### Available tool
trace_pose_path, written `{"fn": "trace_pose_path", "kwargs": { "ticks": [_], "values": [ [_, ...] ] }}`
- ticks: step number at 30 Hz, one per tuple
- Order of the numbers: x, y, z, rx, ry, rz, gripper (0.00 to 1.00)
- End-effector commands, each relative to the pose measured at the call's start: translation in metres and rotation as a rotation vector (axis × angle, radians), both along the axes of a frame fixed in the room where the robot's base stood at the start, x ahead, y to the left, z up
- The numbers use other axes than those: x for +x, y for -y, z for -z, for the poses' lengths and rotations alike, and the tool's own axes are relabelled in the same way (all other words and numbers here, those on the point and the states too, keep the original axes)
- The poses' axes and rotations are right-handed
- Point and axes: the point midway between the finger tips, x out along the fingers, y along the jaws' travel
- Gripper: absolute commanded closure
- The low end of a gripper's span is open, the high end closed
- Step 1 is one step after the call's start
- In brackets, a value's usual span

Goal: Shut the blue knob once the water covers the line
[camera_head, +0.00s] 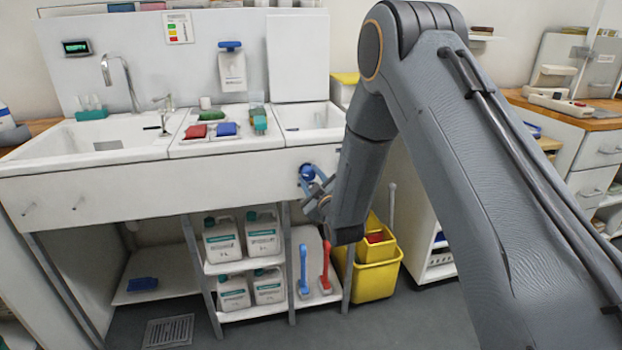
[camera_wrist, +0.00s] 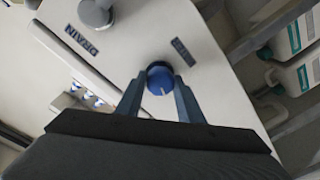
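The blue knob (camera_head: 307,172) is on the front panel of the white sink unit, under the right basin (camera_head: 310,133). In the wrist view the knob (camera_wrist: 160,77) is round, with a pale mark at its lower edge. My gripper (camera_head: 317,184) is at the knob, its two blue-grey fingers (camera_wrist: 160,90) on either side of it. Little or no gap shows between fingers and knob, and I cannot tell whether they press on it. I cannot make out the water level or a line.
A grey knob (camera_wrist: 97,13) sits by a DRAIN label (camera_wrist: 82,40). The large left basin (camera_head: 100,135) has a tall tap. Red and blue items lie on the middle counter (camera_head: 215,140). White jugs (camera_head: 222,240), brushes and a yellow bucket (camera_head: 375,279) stand below.

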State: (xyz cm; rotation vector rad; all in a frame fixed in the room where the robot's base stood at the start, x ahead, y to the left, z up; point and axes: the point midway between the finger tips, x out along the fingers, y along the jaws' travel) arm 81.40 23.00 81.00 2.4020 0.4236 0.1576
Motion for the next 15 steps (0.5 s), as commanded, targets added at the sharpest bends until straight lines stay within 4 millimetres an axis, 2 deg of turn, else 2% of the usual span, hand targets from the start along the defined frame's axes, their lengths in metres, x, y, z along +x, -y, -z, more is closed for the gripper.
{"fn": "trace_pose_path", "kwargs": {
  "ticks": [1, 3, 15],
  "values": [
    [-0.0003, -0.0002, 0.0004, 0.000, -0.001, -0.001, 0.81],
    [-0.0003, -0.0002, 0.0004, 0.000, -0.001, -0.001, 0.89],
    [-0.0006, -0.0004, 0.0015, 0.079, -0.024, -0.001, 0.89]
  ]
}}
